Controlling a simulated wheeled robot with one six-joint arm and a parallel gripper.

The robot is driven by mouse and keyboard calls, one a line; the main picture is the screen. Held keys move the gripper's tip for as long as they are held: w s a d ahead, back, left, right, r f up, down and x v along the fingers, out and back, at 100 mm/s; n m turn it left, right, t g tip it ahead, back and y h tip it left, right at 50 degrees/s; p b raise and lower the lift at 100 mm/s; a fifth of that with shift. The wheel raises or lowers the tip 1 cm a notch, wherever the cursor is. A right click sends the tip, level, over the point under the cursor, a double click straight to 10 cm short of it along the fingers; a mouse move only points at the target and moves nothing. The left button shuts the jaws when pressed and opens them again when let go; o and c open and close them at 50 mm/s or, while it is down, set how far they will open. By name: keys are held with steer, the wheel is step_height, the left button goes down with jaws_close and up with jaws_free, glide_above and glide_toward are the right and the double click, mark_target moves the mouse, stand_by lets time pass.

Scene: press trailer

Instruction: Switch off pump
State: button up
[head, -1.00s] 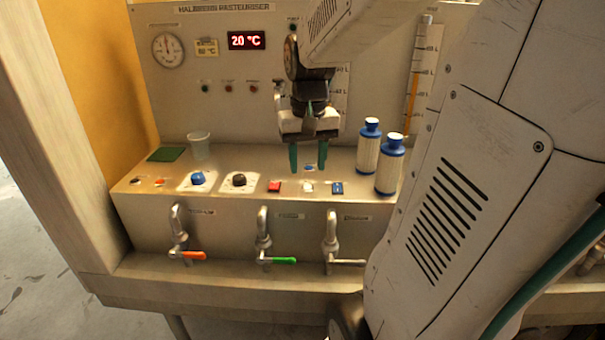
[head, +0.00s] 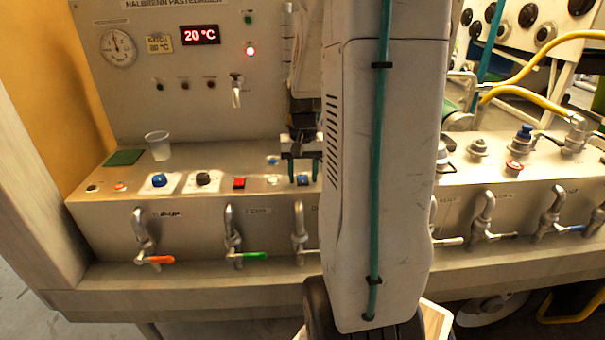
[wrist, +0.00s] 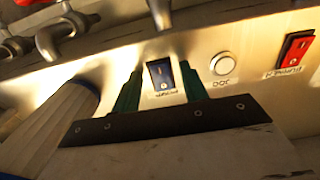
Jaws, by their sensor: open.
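My gripper (head: 303,170) is open, with two green fingers pointing down over the sloped control panel. A dark blue rocker switch (head: 302,181) lies directly beneath it. In the wrist view the same blue switch (wrist: 161,75) sits between the tips of my open gripper (wrist: 160,88), with a small label beside it that is too blurred and inverted to read surely. I cannot tell whether the fingers touch the panel. A round white button (wrist: 223,64) and a red rocker switch (wrist: 295,48) follow to its right there. The red switch (head: 239,183) is left of the blue one in the head view.
Taps (head: 232,240) with coloured levers line the front below the panel. A blue knob (head: 159,180), a dark knob (head: 203,178) and a clear cup (head: 158,146) stand to the left. A red lamp (head: 250,50) glows on the back panel. A pale ribbed cylinder (wrist: 48,125) is close in the wrist view.

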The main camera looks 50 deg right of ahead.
mark_target(302, 175)
jaws_close()
steer(key=shift+w+d+g+y, duration=0.15)
steer(key=shift+g+y, duration=0.35)
steer(key=shift+y, duration=0.05)
steer(key=shift+w+d+g+y, duration=0.1)
steer(key=shift+d+g+y, duration=0.05)
steer(key=shift+g+y, duration=0.4)
jaws_free()
steer(key=shift+r, duration=0.15)
steer(key=v, duration=0.7)
steer(key=shift+r, duration=0.3)
steer(key=shift+d+f, duration=0.1)
